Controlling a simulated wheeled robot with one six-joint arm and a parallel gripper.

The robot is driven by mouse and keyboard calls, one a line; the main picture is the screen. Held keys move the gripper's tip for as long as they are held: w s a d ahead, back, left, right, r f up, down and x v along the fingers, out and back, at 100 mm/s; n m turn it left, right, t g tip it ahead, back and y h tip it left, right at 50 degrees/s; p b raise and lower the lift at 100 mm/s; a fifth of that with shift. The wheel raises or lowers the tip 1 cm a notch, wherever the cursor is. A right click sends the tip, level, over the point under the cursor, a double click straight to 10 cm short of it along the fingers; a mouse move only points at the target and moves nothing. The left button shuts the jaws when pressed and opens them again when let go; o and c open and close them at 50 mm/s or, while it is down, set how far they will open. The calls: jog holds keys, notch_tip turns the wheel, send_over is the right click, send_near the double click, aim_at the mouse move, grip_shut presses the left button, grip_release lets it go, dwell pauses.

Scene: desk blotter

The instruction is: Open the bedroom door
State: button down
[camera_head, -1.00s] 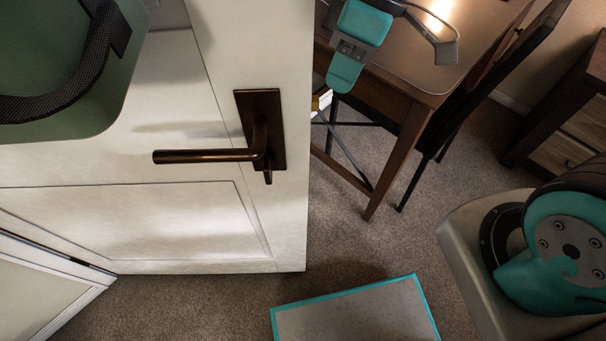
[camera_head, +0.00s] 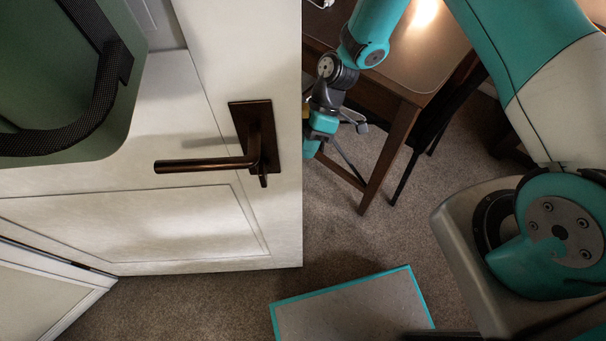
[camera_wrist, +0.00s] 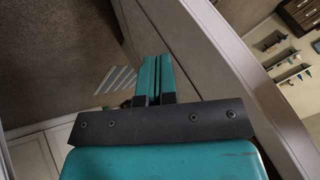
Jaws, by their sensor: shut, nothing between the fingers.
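The white panelled bedroom door (camera_head: 150,228) fills the left of the head view. Its dark bronze lever handle (camera_head: 205,165) is level, on a tall backplate near the door's right edge. Beyond that edge the room shows. My gripper (camera_head: 313,147) is just right of the door's edge, to the right of the handle and apart from it; its tips are small and partly unclear there. In the wrist view my gripper (camera_wrist: 153,62) has its two teal fingers together, with nothing between them. The handle does not show clearly in the wrist view.
A wooden desk (camera_head: 385,150) stands behind my arm, with a dark chair (camera_head: 425,125) beside it. A grey board with a teal border (camera_head: 350,308) lies low in front, over the carpet (camera_head: 190,305). Wall shelves (camera_wrist: 285,70) show at the wrist view's right.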

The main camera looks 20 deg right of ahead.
jog(key=s+a+f+p, duration=0.1)
jog(key=s+a+f, duration=0.1)
jog(key=s, duration=0.3)
jog(key=shift+s+a+f, duration=0.25)
jog(key=shift+a+f, duration=0.05)
jog(key=shift+f, duration=0.3)
